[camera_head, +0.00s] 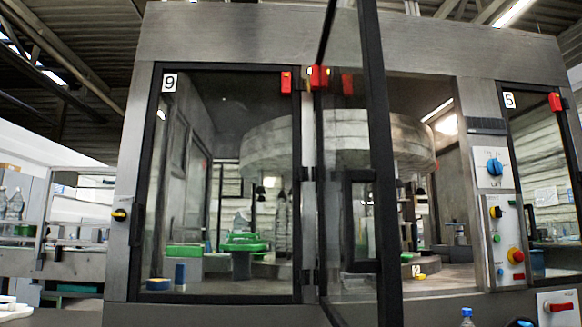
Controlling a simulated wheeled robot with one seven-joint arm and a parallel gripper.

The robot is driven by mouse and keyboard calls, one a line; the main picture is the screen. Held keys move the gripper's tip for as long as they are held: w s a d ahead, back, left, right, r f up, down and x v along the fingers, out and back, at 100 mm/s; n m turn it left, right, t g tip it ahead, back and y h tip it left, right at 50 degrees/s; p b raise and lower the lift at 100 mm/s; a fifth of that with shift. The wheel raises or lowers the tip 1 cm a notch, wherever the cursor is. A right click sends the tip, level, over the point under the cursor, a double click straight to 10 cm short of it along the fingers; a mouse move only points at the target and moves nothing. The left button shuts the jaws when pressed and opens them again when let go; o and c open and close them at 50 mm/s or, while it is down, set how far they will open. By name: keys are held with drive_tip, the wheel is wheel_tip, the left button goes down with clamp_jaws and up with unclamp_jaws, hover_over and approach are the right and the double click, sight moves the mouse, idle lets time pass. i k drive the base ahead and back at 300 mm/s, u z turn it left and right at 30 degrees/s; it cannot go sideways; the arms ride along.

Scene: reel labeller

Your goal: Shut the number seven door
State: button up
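Between the door marked 9 and the door marked 5, a glass door with a black frame (378,130) stands open. It swings out towards me from its hinges on the post at its left. I cannot read a number on it. A black rectangular handle (348,222) shows near its free edge. The opening to the right of the door is uncovered and shows the inside of the machine. My gripper is not in view.
The door marked 9 (228,130) is shut at the left. The door marked 5 (540,170) is at the right edge. A control panel (505,240) with knobs and a red button is right of the opening.

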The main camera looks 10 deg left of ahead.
sight(387, 264)
drive_tip(key=u, duration=0.65)
drive_tip(key=i, duration=0.5)
drive_tip(key=z, duration=2.2)
drive_tip(key=k, duration=0.65)
drive_tip(key=u, duration=2.1)
